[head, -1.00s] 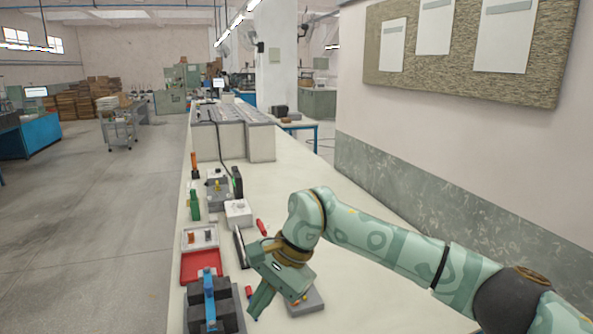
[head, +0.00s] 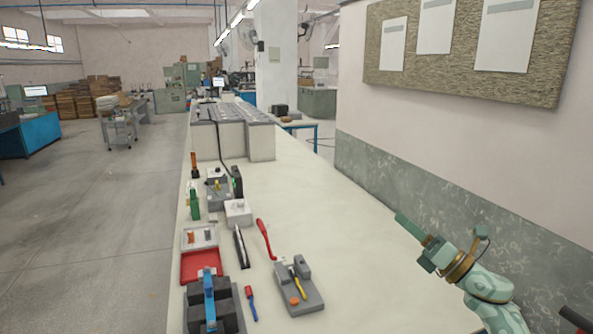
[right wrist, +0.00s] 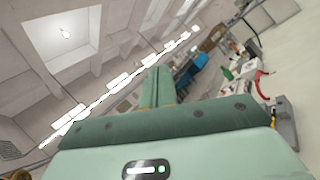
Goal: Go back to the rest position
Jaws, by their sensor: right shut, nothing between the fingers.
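My right gripper (head: 412,226) is at the right of the head view, raised and near the wall, with its fingers pointing up and left. Its fingers (right wrist: 157,87) are together in the right wrist view, with nothing between them. It is well apart from the tools on the bench (head: 330,215). My left gripper is not in view.
On the bench are a grey fixture (head: 297,285) with a yellow-handled tool, a red-handled tool (head: 265,238), a black tool (head: 241,246), a red tray (head: 201,265), a white box (head: 238,211) and a dark block with a blue handle (head: 209,297). The bench's right side is clear.

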